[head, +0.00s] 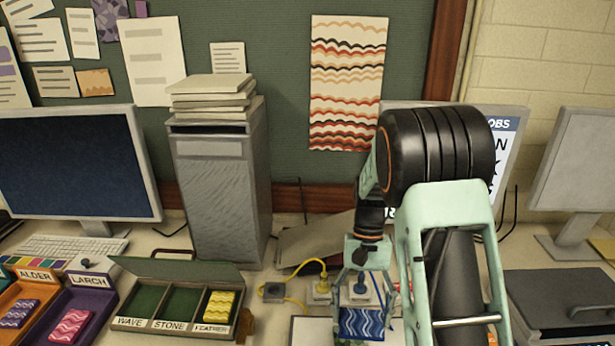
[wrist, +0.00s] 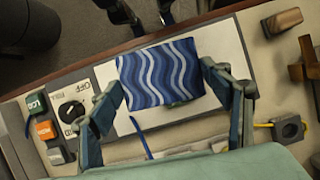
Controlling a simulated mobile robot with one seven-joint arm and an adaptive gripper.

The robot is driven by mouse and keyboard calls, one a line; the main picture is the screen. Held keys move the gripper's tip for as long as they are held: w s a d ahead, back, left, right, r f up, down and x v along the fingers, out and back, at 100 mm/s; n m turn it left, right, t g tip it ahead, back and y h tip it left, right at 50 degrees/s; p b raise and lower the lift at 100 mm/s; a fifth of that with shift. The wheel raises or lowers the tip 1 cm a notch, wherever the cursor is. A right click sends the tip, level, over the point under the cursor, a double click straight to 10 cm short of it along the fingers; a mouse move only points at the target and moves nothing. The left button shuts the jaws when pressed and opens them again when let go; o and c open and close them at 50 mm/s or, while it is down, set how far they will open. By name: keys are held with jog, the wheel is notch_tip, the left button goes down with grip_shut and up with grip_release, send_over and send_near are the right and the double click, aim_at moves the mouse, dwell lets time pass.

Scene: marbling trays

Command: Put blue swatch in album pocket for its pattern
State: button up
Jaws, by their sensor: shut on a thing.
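The blue swatch (head: 362,323) has light wavy stripes. My gripper (head: 363,308) is shut on it, one finger at each side edge. In the wrist view the swatch (wrist: 158,73) sits between the two fingertips (wrist: 161,80), over a pale panel. Whether it touches that panel is hard to tell. The album (head: 168,325) lies open to the left in the head view, with pockets labelled WAVE, STONE and FEATHER. A yellow wavy-patterned swatch (head: 219,305) is in the FEATHER pocket. The WAVE pocket (head: 146,301) and the STONE pocket (head: 180,304) look empty.
An orange ALDER tray (head: 38,288) and a purple LARCH tray (head: 98,297) hold swatches at the far left. A yellow plug and cord (head: 322,287) lie between album and gripper. A grey tower (head: 221,190) stands behind. A control panel with a knob (wrist: 71,111) shows in the wrist view.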

jog(key=shift+w+d+f+n, duration=0.15)
jog(key=shift+w+d+n, duration=0.3)
jog(key=shift+d+n, duration=0.3)
jog(key=shift+s+d+m, duration=0.25)
jog(key=shift+m, duration=0.1)
jog(key=s+d+r+m+t+y, duration=0.2)
jog(key=s+m, duration=0.6)
jog(key=m, duration=0.1)
jog(key=s+d+r+m+t+y, duration=0.1)
jog(key=s+d+m+t+y, duration=0.15)
jog(key=s+m, duration=0.65)
jog(key=w+f+b, duration=0.1)
jog(key=w+f, duration=0.2)
jog(key=w, duration=0.1)
jog(key=w+d+f+b, duration=0.1)
jog(key=w+f, duration=0.2)
jog(key=w, duration=0.1)
jog(key=w+d+f+b, duration=0.1)
jog(key=w+f, duration=0.2)
jog(key=w, duration=0.2)
jog(key=shift+d, duration=0.2)
jog(key=shift+w+f+b, duration=0.25)
jog(key=shift+f+b, duration=0.1)
jog(key=shift+b, duration=0.1)
jog(key=shift+w+d+f+b, duration=0.1)
jog(key=shift+w+f+b, duration=0.05)
jog(key=shift+f+b, duration=1.25)
